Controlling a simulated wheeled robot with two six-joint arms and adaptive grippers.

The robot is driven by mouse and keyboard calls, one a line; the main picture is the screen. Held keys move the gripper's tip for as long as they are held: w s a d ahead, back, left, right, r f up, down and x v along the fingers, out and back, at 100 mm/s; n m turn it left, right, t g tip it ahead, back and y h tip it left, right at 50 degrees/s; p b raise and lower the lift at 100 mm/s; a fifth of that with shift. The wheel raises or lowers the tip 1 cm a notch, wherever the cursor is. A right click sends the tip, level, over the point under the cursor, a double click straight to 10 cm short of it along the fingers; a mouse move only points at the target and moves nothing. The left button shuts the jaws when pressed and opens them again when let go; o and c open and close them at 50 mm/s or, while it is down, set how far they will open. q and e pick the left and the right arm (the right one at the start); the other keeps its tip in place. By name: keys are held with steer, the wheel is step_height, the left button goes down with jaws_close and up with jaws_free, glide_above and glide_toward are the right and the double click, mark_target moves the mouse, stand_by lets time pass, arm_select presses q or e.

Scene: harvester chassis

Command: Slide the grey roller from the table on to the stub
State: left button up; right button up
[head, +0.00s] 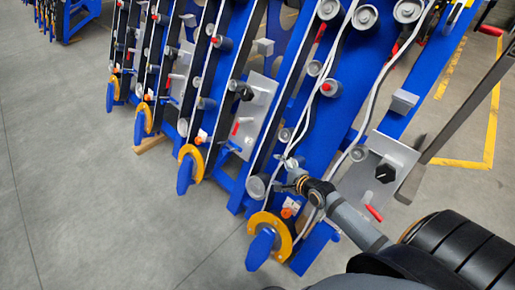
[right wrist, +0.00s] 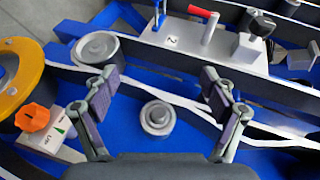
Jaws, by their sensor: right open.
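My right gripper (head: 290,168) is open above the nearest blue chassis row in the head view. In the right wrist view its two fingers (right wrist: 160,82) are spread wide with nothing held. A short grey round stub (right wrist: 157,117) with a raised centre stands on the blue plate, in the picture between and below the fingers. A grey roller (right wrist: 95,48) sits on the chassis left of the fingers; it also shows in the head view (head: 257,186). No loose roller on a table can be made out. My left gripper is not in view.
A yellow ring (head: 270,236) and an orange knob (right wrist: 32,117) are near the row's lower end. A grey plate (right wrist: 190,42) carries a red-handled lever and a black knob. White cables run along the rows. Bare floor (head: 80,190) lies left.

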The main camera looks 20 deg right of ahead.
arm_select(q)
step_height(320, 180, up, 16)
steer(key=p, duration=1.5)
arm_select(e)
steer(key=s+a+r+m, duration=0.1)
steer(key=a+r+m, duration=0.1)
steer(key=r, duration=0.4)
steer(key=s+a+r+m+y, duration=0.1)
steer(key=s+a+r+m, duration=0.1)
steer(key=a+r, duration=0.3)
steer(key=s+a+r+m+y, duration=0.1)
steer(key=a+r+m, duration=0.1)
steer(key=r, duration=0.6)
steer(key=shift+s+a+r+g, duration=0.35)
steer(key=shift+a+g, duration=0.05)
steer(key=shift+a, duration=0.25)
